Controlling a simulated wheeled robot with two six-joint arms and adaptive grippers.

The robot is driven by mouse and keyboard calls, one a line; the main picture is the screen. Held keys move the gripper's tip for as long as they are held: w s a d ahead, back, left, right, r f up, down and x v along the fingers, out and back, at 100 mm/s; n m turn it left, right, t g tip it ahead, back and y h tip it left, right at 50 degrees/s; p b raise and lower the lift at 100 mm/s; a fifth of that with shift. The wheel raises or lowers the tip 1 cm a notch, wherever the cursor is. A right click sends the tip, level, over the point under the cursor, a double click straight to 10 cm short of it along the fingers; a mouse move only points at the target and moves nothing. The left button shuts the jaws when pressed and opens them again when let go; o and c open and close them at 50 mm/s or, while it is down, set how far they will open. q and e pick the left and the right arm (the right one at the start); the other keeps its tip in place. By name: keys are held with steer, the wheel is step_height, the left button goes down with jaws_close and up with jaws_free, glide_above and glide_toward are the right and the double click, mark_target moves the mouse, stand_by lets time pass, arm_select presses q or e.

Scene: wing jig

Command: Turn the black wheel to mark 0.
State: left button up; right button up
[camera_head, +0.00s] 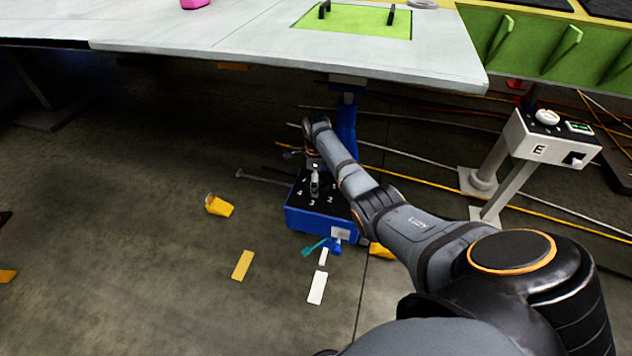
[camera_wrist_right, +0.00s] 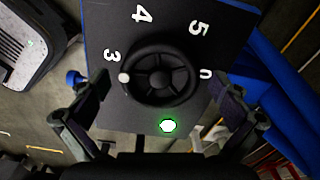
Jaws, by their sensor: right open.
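The black wheel (camera_wrist_right: 160,78) lies on the dark top of a blue box (camera_head: 302,218), with spokes and a white knob (camera_wrist_right: 124,78) on its left rim. In the head view my arm mostly hides the wheel. My left gripper is out of view.
A green-ringed white light (camera_wrist_right: 168,125) is on the panel beside the wheel. A grey-white table (camera_head: 270,45) overhangs behind the box. A white console marked E (camera_head: 540,150) stands at the right. Yellow pieces (camera_head: 219,206) lie on the floor, which is largely clear at left.

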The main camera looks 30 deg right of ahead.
steer(key=c, duration=1.1)
steer(key=shift+r, duration=0.1)
